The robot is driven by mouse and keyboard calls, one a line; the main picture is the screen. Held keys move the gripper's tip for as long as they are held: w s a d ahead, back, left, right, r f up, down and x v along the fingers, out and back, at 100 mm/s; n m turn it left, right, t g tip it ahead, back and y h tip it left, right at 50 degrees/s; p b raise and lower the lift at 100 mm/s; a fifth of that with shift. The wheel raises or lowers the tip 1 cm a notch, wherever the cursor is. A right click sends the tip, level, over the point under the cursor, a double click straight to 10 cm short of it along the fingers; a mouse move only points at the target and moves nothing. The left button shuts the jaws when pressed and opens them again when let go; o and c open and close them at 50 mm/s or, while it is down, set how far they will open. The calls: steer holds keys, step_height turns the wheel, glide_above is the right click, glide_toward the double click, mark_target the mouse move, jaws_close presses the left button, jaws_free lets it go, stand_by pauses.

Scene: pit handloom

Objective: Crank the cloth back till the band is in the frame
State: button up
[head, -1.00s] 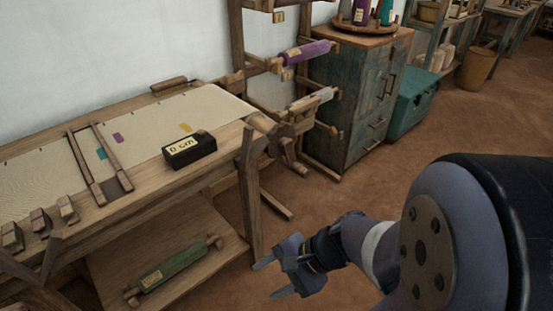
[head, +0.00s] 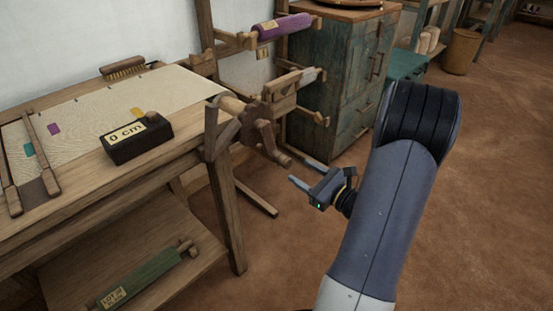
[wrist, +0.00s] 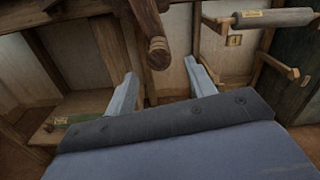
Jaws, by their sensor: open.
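The pale cloth (head: 90,108) lies stretched on the loom table, with purple, teal and yellow patches on it. In the wrist view the handle's round end (wrist: 158,52) shows ahead, between the fingers. My gripper (head: 301,172) is open and empty, just right of and below the handle, apart from it as far as I can tell.
A black box reading "0 cm" (head: 136,138) stands on the table's front edge. A brush (head: 122,68) lies at the back. A green roll (head: 148,277) is on the lower shelf. A rack with a purple roll (head: 283,27) and a teal cabinet (head: 335,80) stand behind the crank. The floor at right is clear.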

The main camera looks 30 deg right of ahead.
mark_target(279, 158)
steer(key=b+x, duration=0.1)
steer(key=x, duration=0.8)
steer(key=shift+w+a, duration=0.15)
steer(key=shift+w, duration=0.1)
steer(key=shift+c, duration=0.2)
jaws_close()
